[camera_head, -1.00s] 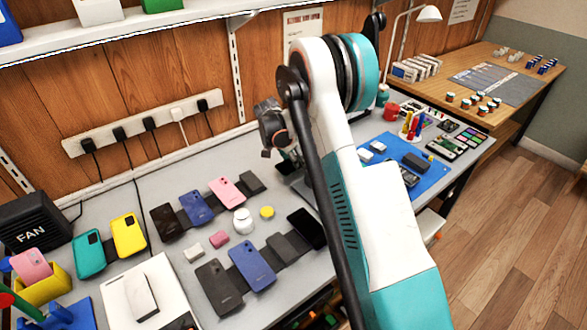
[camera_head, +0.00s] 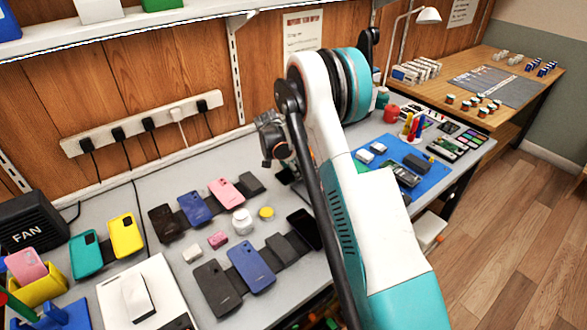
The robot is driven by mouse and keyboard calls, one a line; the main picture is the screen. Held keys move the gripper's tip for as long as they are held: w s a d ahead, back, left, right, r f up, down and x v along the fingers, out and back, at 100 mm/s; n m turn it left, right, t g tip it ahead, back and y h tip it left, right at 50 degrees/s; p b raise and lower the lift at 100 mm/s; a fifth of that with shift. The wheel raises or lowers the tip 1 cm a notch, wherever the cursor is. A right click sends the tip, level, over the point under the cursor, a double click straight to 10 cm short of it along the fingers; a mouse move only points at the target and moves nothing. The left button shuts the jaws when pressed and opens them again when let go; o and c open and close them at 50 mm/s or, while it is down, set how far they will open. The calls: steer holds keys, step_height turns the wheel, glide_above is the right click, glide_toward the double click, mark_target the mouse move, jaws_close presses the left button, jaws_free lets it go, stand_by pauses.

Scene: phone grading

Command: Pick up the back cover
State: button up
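I cannot tell for sure which piece is the back cover. A blue mat (camera_head: 432,180) lies at the right part of the grey workbench, partly behind my arm. On it are a dark flat piece (camera_head: 417,163), an opened phone-like part (camera_head: 399,174) and small white pieces (camera_head: 365,156). My arm crosses the middle of the view. My wrist hangs over the bench near the wall, left of the mat. My gripper (camera_head: 290,176) is small and mostly hidden there by my arm; its fingers and any hold are unclear.
Several phones, such as a blue one (camera_head: 250,265) and a pink one (camera_head: 226,192), lie left of my arm. A red cup (camera_head: 391,113) and a lamp (camera_head: 428,15) are behind the mat.

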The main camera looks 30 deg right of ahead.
steer(key=o, duration=1)
steer(key=shift+s+a+f, duration=0.1)
steer(key=shift+s+f, duration=0.1)
steer(key=shift+f, duration=0.25)
steer(key=shift+o, duration=0.4)
steer(key=shift+w+f, duration=0.15)
steer(key=shift+f, duration=0.1)
steer(key=shift+r, duration=0.1)
steer(key=shift+r, duration=0.1)
